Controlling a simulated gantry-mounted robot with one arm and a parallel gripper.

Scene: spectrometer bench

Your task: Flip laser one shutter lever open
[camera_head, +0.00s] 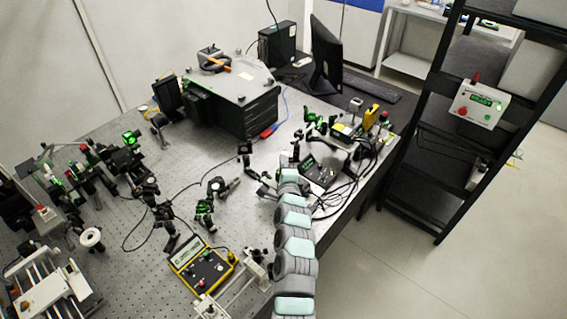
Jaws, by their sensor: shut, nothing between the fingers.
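My arm reaches up from the bottom edge over the right part of the optical table. My gripper (288,161) is at its far end, small and partly lost against the dark equipment behind it; it looks shut and empty. It is close to a dark control box (318,173) with a lit green display. A laser unit (347,131) with a yellow block (371,117) stands beyond it near the table's right edge. The shutter lever of laser one is too small to pick out, and I cannot tell its position or whether my gripper touches anything.
The perforated table (120,225) carries several optic mounts on the left and a yellow-edged controller (200,268) in front. A large black box (232,95) and a monitor (327,62) stand at the back. Cables lie by the right edge. A black rack (428,165) stands right.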

